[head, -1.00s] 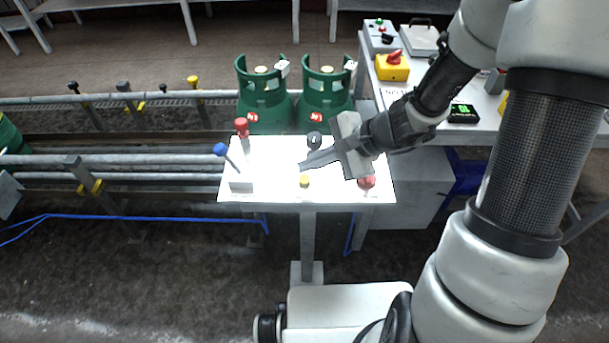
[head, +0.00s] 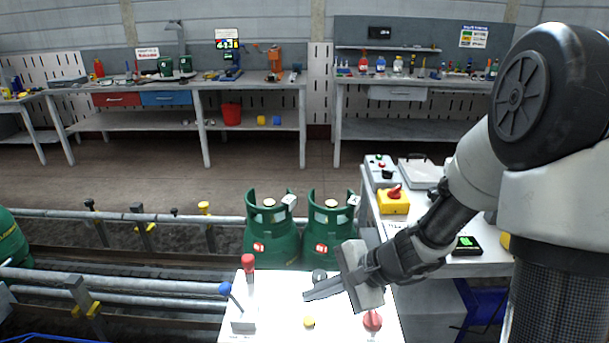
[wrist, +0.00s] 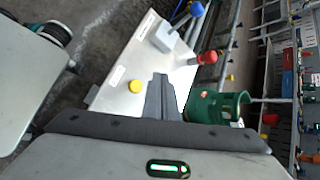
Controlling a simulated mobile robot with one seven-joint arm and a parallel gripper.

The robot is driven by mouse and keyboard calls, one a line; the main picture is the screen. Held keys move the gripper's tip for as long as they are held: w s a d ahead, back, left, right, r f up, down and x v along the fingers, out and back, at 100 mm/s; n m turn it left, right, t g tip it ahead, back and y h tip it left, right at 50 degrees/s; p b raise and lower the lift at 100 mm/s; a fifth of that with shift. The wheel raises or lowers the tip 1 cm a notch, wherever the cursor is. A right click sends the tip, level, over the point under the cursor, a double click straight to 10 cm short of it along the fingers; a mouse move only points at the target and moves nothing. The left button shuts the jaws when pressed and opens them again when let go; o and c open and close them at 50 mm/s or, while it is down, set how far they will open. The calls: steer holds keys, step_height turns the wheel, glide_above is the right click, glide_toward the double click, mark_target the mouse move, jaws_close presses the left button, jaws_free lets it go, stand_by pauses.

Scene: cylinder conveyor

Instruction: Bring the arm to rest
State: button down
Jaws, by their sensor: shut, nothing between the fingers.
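My gripper (head: 306,297) is above the white control panel (head: 278,290) in the head view. Its fingers are together and hold nothing. The wrist view shows the shut fingers (wrist: 161,98) over the same panel (wrist: 118,97). I cannot tell how far the fingers are above the panel.
Two green gas cylinders (head: 271,238) stand just behind the panel. Conveyor rails (head: 150,299) run off to the left. A side bench with a yellow switch box (head: 393,204) and a scale (head: 422,172) is at the right. Workbenches (head: 250,87) line the back wall.

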steer(key=s+d+r+n+t+h, duration=0.1)
steer(key=s+d+r+n+h, duration=0.4)
steer(key=s+r, duration=0.4)
steer(key=s+d+r+n+t+h, duration=0.2)
steer(key=s+d+r+n+h, duration=0.1)
steer(key=s+d+r+n, duration=0.55)
step_height(320, 180, up, 18)
steer(key=w+a+p, duration=0.1)
steer(key=a+p, duration=0.1)
steer(key=p, duration=1.4)
steer(key=shift+w+r+m+p, duration=0.25)
steer(key=shift+w+m+p, duration=0.1)
steer(key=shift+m+p, duration=0.1)
